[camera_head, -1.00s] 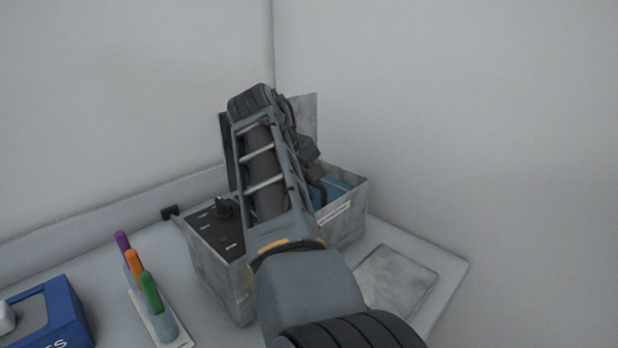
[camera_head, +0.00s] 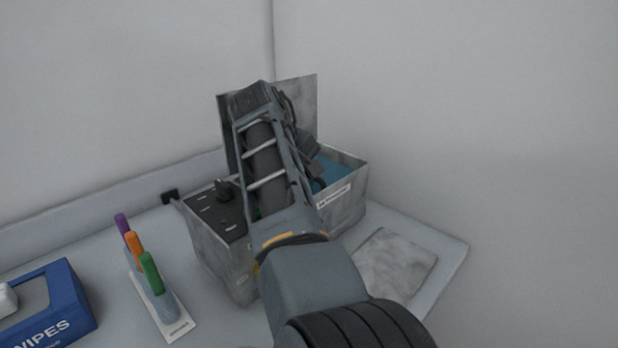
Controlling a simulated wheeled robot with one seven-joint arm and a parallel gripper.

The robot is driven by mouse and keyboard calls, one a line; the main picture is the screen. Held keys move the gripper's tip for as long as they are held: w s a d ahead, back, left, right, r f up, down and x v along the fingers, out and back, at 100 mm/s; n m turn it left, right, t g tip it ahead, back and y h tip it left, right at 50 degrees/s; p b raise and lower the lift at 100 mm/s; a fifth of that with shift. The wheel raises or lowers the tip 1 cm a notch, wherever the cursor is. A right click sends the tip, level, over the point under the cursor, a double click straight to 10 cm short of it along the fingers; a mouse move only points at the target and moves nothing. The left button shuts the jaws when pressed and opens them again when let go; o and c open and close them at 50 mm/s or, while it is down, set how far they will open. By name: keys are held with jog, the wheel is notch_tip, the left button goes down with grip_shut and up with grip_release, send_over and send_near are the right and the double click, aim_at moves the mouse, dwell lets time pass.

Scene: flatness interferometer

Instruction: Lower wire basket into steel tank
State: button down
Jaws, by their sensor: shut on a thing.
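The steel tank (camera_head: 343,208) is a grey, mottled box at the back corner of the bench, with blue liquid (camera_head: 330,170) showing inside at right. A black control panel (camera_head: 215,212) with a knob is at its left. My gripper (camera_head: 318,178) is dark, points down over the tank opening and is partly hidden behind my forearm. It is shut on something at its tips. The wire basket cannot be made out; my arm and the tank walls hide that area.
A raised grey lid (camera_head: 300,108) stands behind the tank, close to my wrist. A flat grey plate (camera_head: 396,264) lies at right. A rack with purple, orange and green handled tools (camera_head: 150,275) and a blue wipes box (camera_head: 60,305) are at left. Walls close off the back and right.

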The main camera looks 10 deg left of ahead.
jog(key=shift+f, duration=0.4)
jog(key=c, duration=1)
grip_release()
notch_tip(320, 180, up, 12)
jog(key=p, duration=1.1)
jog(key=shift+p, duration=0.3)
jog(key=shift+f, duration=0.1)
